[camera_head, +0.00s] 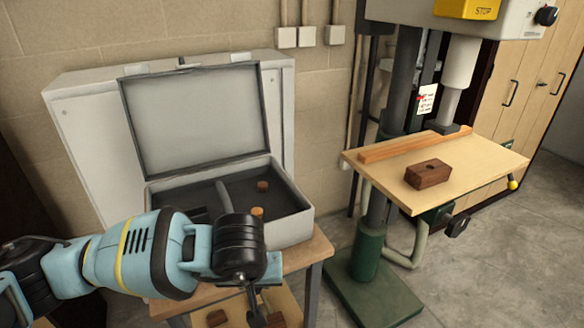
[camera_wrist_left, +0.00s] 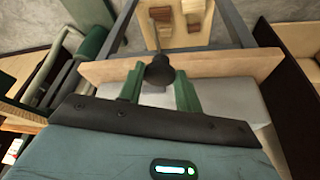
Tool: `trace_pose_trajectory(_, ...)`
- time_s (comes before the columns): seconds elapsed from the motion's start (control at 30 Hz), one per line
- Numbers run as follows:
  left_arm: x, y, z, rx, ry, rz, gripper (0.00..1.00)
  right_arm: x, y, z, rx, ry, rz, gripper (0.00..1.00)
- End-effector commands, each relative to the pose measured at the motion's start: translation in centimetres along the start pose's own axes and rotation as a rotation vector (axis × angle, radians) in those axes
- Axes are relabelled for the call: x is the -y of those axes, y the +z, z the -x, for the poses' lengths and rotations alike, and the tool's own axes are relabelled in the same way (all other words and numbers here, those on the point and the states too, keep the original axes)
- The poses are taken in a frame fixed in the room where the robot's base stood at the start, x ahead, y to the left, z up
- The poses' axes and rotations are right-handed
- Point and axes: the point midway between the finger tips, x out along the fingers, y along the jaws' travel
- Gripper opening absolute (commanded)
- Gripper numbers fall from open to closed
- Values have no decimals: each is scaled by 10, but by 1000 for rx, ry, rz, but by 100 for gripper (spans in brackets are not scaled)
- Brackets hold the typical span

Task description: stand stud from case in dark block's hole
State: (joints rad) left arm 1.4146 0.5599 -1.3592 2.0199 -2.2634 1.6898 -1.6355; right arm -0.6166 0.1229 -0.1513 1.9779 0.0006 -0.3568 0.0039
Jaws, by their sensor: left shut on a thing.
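The open grey case (camera_head: 290,226) stands on the wooden table, lid up. My left gripper (camera_head: 256,300) points down in front of the case. My right gripper is not in view.
The drill press table (camera_head: 470,165) carries a long wooden strip (camera_head: 405,147) behind the block. The press column and green base stand right of the case's table.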

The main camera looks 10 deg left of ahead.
Motion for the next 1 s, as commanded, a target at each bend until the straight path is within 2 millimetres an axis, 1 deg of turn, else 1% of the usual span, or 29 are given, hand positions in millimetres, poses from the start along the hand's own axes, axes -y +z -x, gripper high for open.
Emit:
trace_pose_trajectory(0.03,-4,14,-13,12,18,-37,13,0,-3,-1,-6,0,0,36)
trace_pose_trajectory(0.1,-5,28,-27,14,40,-86,13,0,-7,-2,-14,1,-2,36)
trace_pose_trajectory(0.17,-2,38,-39,16,54,-119,13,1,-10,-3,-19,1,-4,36)
trace_pose_trajectory(0.27,11,50,-56,14,70,-155,13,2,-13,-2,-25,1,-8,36)
trace_pose_trajectory(0.37,40,52,-67,1,69,-164,13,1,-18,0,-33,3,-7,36)
trace_pose_trajectory(0.4,53,50,-69,-7,68,-161,13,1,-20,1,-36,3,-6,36)
trace_pose_trajectory(0.5,77,45,-70,-20,62,-152,13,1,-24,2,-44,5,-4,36)
trace_pose_trajectory(0.6,92,42,-71,-28,59,-146,13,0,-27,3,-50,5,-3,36)
trace_pose_trajectory(0.7,99,41,-72,-31,58,-143,13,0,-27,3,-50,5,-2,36)
trace_pose_trajectory(1.0,100,42,-73,-30,58,-142,13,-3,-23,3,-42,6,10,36)
